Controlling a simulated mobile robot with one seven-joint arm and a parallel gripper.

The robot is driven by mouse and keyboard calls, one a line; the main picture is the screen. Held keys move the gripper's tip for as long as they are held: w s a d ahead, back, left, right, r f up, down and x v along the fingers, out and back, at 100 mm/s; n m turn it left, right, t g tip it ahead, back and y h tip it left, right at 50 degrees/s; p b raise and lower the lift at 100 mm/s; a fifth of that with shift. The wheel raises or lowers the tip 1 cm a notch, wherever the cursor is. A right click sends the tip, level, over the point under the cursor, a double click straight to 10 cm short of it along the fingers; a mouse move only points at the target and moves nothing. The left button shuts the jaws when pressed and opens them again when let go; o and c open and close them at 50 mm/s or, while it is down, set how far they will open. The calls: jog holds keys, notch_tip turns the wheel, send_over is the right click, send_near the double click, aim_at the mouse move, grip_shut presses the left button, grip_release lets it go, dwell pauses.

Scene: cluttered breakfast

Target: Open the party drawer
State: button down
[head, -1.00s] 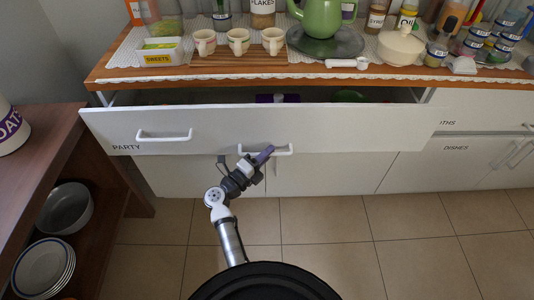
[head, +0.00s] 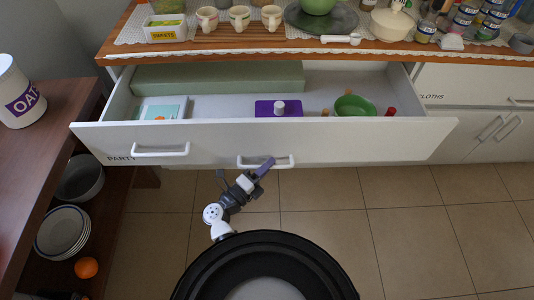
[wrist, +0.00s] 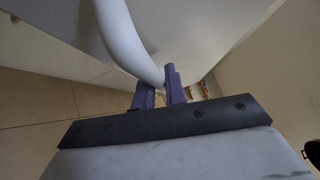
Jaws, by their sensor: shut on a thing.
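The white party drawer (head: 330,152) is pulled well out under the counter in the head view, with its PARTY label at the left of the front. My gripper (head: 268,164) is at the right-hand white handle (head: 284,164) of that front, shut on it. In the wrist view the purple fingers (wrist: 160,88) stand at the curved white handle bar (wrist: 122,40). Inside the drawer lie a long green block (head: 218,77), a card or booklet (head: 162,109), a purple item with a white knob (head: 279,108) and a green bowl (head: 354,105).
The crowded wooden counter (head: 205,47) is above the drawer. A wooden shelf unit (head: 50,150) stands close on the left, with an oats canister (head: 20,95) on top and bowls, plates and an orange (head: 86,267) below. The tiled floor (head: 400,240) at right is clear.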

jog(key=shift+s, duration=0.5)
jog(key=c, duration=1.5)
grip_release()
jog(key=shift+o, duration=0.2)
jog(key=shift+s+a, duration=0.1)
